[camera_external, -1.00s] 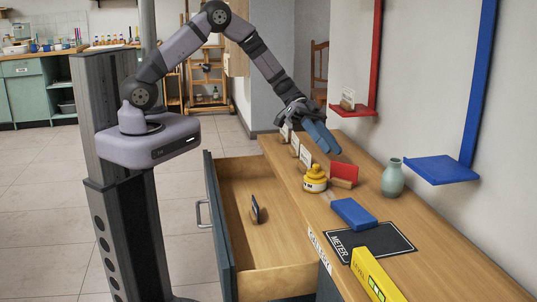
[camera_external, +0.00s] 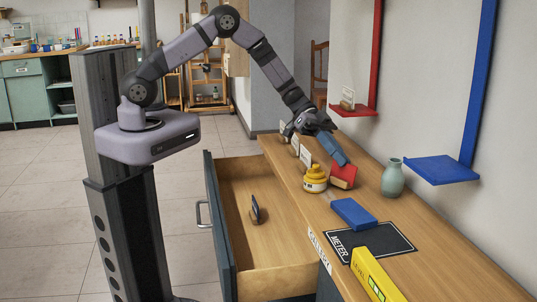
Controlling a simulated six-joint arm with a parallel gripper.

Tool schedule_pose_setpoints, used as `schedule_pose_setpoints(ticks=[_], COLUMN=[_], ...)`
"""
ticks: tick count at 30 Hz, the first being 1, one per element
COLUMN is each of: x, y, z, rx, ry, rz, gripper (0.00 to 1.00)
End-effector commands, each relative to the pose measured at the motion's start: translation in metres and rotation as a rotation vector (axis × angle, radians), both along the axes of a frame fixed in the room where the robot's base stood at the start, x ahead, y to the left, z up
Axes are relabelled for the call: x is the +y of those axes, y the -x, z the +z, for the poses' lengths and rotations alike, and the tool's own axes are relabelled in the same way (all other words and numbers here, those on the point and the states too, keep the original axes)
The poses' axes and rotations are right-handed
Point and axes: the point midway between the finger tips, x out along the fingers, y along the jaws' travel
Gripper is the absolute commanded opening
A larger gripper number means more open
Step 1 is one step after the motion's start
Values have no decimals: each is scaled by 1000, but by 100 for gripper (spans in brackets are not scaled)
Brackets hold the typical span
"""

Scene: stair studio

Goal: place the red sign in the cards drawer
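The red sign (camera_external: 343,173) stands on a small wooden base on the counter, between the yellow bottle and the green vase. My gripper (camera_external: 341,159) points down at it from behind and to the left. Its blue fingertips overlap the sign's top edge in the picture. Whether they touch it, and whether they are apart or closed, I cannot tell. The drawer (camera_external: 284,281) is pulled out to the left of the counter. A small dark blue sign (camera_external: 255,208) on a wooden base stands inside. No cards label is readable on the drawer.
White cards (camera_external: 305,156) stand farther back. The drawer floor has much free room.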

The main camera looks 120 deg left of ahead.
Motion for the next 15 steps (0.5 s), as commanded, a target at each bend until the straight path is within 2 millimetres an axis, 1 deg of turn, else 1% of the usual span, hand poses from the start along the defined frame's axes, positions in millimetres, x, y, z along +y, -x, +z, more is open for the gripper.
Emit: schedule_pose_setpoints(ticks=[11,15], x=[-1,0], y=[1,1], z=[-1,5], rx=[4,2], ry=[1,-2], rz=[-1,-1], gripper=[0,0])
